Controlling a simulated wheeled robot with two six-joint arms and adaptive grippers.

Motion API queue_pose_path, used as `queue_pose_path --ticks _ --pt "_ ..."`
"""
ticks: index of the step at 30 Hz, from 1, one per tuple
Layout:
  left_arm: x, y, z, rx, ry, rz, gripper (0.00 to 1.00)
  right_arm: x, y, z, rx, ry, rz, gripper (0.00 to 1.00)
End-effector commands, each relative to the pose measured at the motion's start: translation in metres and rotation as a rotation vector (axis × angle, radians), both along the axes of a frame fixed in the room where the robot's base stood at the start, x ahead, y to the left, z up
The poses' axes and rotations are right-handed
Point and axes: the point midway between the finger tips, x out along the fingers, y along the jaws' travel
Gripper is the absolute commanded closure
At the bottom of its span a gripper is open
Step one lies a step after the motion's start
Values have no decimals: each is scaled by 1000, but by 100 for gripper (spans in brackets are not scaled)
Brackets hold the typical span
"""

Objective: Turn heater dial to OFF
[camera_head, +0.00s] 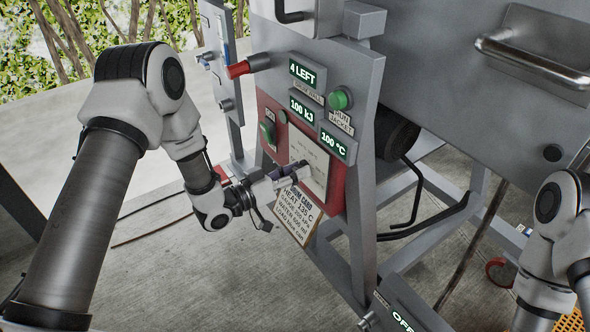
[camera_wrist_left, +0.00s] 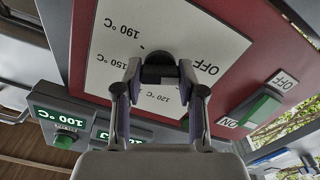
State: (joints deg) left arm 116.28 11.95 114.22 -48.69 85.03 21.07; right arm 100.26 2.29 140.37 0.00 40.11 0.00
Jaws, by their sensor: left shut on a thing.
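The heater dial (camera_wrist_left: 158,60) is a small black knob on a white scale plate (camera_wrist_left: 110,55) in the left wrist view. The plate carries the marks 190, 150 and 120 °C and OFF, and sits on a red panel (camera_head: 336,188). My left gripper (camera_wrist_left: 158,78) is shut on the dial, one finger on each side. In the head view the left gripper (camera_head: 292,172) reaches the plate from the left and hides most of the dial. I cannot tell which mark the dial points to. My right gripper is out of view; only its arm shows at the right.
A green ON/OFF switch (camera_wrist_left: 262,104) is beside the plate. Displays read 4 LEFT (camera_head: 307,73), 100 kJ (camera_head: 301,109) and 100 °C (camera_head: 338,146). An instruction card (camera_head: 298,212) hangs just below my left gripper.

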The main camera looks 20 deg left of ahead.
Motion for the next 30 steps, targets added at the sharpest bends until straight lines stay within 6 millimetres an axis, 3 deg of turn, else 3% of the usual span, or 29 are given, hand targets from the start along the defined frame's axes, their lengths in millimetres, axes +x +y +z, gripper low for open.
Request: queue_pose_path --ticks 7,8,9,10,22,30 --pt "0 0 0 -1 1 0 95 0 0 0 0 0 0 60" --pt "0 0 0 -1 1 0 57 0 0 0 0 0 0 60" --pt "0 0 0 -1 1 0 43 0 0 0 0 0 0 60" --pt "0 0 0 -1 1 0 35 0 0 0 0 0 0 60" --pt "-5 6 0 -2 2 4 35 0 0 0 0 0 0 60" --pt "-54 45 0 -7 2 10 35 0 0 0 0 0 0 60"
